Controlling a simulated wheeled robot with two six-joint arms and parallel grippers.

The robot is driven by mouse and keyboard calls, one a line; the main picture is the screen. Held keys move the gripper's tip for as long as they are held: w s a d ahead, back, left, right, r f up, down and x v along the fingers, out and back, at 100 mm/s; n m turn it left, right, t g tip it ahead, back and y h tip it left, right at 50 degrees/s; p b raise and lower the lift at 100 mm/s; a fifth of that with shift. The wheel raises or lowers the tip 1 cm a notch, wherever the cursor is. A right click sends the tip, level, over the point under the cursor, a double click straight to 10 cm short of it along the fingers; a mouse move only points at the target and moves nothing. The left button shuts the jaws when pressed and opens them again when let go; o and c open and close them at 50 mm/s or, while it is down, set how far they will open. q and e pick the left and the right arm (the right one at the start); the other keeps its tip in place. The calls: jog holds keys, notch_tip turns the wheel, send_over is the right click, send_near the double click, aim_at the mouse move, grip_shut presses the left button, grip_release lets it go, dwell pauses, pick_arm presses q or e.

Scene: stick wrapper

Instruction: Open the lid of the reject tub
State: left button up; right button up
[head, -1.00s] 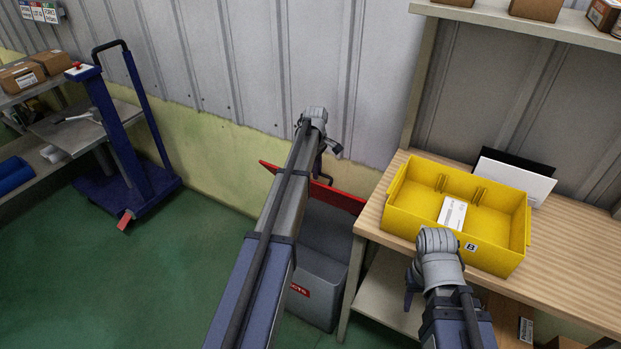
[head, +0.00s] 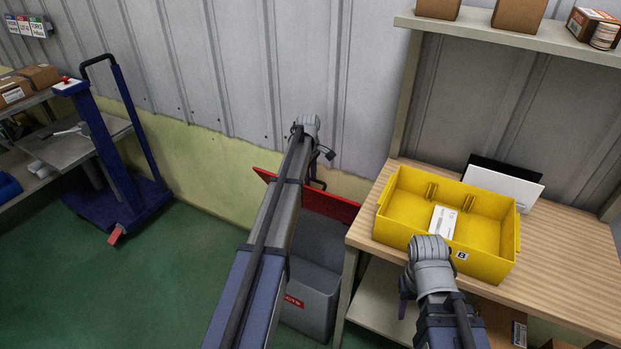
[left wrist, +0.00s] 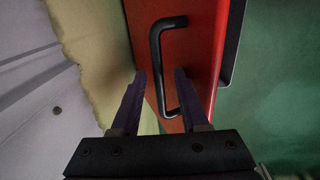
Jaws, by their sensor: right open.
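The reject tub (head: 310,285) is a grey bin with a red label, on the floor left of the bench. Its red lid (head: 335,205) shows as a slanted band at the tub's wall side and looks tilted up; its exact angle is unclear. My left gripper (head: 322,153) is above the lid near its black handle. In the left wrist view the lid (left wrist: 200,60) carries the black bar handle (left wrist: 157,60). The left fingers (left wrist: 160,75) are apart, with the handle's lower end between them; contact is unclear. My right gripper (head: 405,288) is open, in front of the yellow bin.
A yellow bin (head: 390,228) marked B, with a white box (head: 442,221) inside, stands on a wooden bench (head: 560,260). A metal wall (head: 230,70) rises behind the tub. A blue cart (head: 115,150) stands at left. Green floor (head: 130,280) between is clear.

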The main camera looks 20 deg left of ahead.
pick_arm(q)
notch_tip(320, 180, up, 8)
jog(key=p, duration=0.7)
jog(key=shift+s+f+p, duration=0.15)
jog(key=shift+s+p, duration=0.15)
jog(key=shift+p, duration=0.1)
